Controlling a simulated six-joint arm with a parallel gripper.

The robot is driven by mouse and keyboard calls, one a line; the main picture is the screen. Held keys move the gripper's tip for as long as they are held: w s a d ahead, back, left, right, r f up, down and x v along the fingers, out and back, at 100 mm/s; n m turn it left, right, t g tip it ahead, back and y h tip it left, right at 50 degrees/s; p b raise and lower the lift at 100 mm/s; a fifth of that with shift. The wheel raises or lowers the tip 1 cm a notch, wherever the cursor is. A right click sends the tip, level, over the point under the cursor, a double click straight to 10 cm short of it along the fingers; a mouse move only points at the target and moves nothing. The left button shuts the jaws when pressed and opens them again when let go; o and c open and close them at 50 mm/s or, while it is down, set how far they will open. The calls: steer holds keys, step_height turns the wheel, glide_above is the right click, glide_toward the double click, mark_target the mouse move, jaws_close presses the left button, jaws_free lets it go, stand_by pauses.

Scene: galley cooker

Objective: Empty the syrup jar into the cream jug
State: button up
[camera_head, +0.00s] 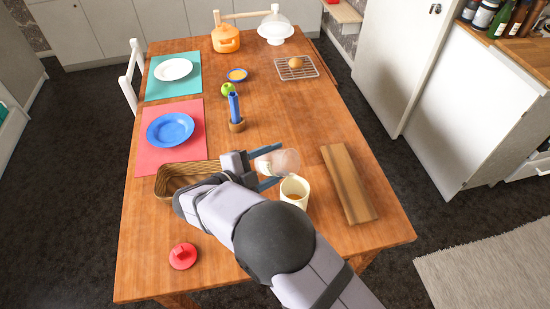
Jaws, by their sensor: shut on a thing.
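My gripper (268,167) is shut on the syrup jar (284,162), a pale, see-through jar between its blue fingers. The jar looks tipped over on its side, with its wider end to the right; whether anything is left in it I cannot tell. The cream jug (304,187) stands upright on the table just below and right of the jar in the picture. Brownish content shows inside the jug's opening. I cannot see a stream between jar and jug. My arm hides part of the table in front.
A wicker basket (168,180) lies left of my gripper, partly hidden by my arm. A wooden board (348,183) lies right of the jug. A red lid (183,256) is at front left. The table's right middle is clear.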

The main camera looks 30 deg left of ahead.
mark_target(276, 175)
steer(key=shift+r+n+h+p, duration=0.2)
steer(key=shift+n+h+p, duration=0.1)
steer(key=shift+d+n+h+p, duration=0.1)
steer(key=shift+n+h+p, duration=0.2)
steer(key=shift+n+p, duration=0.25)
steer(key=shift+d+n, duration=0.1)
steer(key=shift+n, duration=0.25)
steer(key=shift+d+n+t+h, duration=0.2)
steer(key=shift+n+t+h, duration=0.25)
steer(key=shift+n, duration=0.35)
steer(key=shift+h, duration=0.25)
steer(key=shift+d+f+n+t, duration=0.2)
steer(key=shift+d+n+t, duration=0.2)
steer(key=shift+n, duration=0.5)
steer(key=shift+d+f+n+t+h+b, duration=0.25)
steer(key=shift+d+n+h, duration=0.1)
steer(key=shift+n, duration=0.4)
steer(key=shift+d+f+n+t+h+b, duration=0.1)
steer(key=shift+d+f+n+t+h, duration=0.2)
steer(key=shift+n, duration=0.45)
steer(key=shift+r, duration=0.1)
